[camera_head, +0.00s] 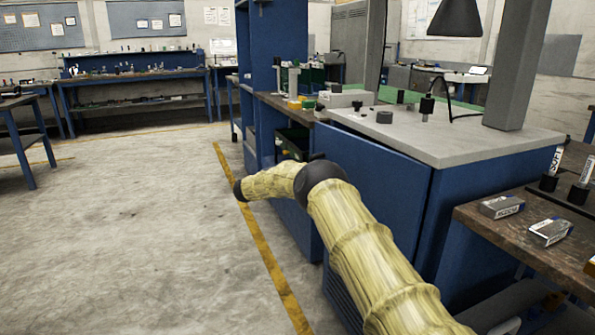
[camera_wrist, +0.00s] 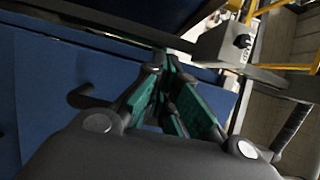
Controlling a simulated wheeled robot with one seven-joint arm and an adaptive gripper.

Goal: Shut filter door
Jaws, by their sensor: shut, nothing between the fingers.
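The filter door appears to be the large blue panel (camera_head: 375,185) on the front of the grey-topped cabinet. Its left end seems to stand slightly out from the counter edge, but I cannot tell how wide any gap is. In the wrist view a blue panel (camera_wrist: 55,75) fills the left side, with a dark hooked handle (camera_wrist: 90,98) on it. My gripper (camera_wrist: 163,65) is shut and empty, its green-padded fingers together in front of the blue surfaces and right of the handle. In the head view my arm crosses the panel's lower part, and my fingers are not clearly visible.
The grey counter (camera_head: 440,140) holds small dark parts and a grey column (camera_head: 515,65). A wooden bench (camera_head: 500,235) with small boxes stands at right. The floor (camera_head: 130,230) left of the yellow line is clear. The wrist view shows a grey box (camera_wrist: 228,42) and yellow rails (camera_wrist: 285,68) at right.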

